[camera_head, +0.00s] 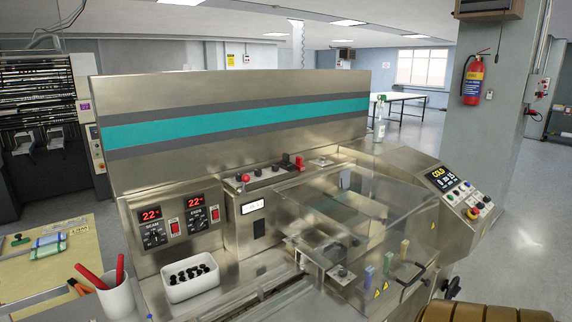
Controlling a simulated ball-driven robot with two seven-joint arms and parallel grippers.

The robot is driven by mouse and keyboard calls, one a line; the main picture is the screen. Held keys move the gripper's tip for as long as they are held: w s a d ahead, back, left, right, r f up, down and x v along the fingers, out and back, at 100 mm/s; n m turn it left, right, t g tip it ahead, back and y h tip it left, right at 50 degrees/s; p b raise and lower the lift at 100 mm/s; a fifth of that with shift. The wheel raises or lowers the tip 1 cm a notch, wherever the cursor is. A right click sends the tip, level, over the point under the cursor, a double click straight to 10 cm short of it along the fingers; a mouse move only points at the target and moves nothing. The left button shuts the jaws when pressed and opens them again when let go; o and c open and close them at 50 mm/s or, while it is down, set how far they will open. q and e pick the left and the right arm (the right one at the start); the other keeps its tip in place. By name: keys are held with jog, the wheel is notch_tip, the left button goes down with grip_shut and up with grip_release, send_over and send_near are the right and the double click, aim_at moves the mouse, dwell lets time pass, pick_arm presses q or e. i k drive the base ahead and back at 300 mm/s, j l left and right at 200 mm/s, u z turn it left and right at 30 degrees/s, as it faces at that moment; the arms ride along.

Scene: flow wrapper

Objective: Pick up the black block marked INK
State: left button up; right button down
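I cannot make out any block with a readable INK marking. A white bin (176,292) on the machine's front ledge holds several small black pieces (190,272); they are too small to read. Neither of my grippers is in view.
The steel flow wrapper (235,155) fills the middle, with a clear cover (350,215) at its right. A white cup (117,298) with red-handled tools stands at lower left. Left of it is a tan table (85,240). A brown roll (480,312) is at lower right.

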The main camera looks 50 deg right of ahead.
aim_at(285, 161)
jog(key=l+z, duration=0.1)
jog(key=z, duration=1.65)
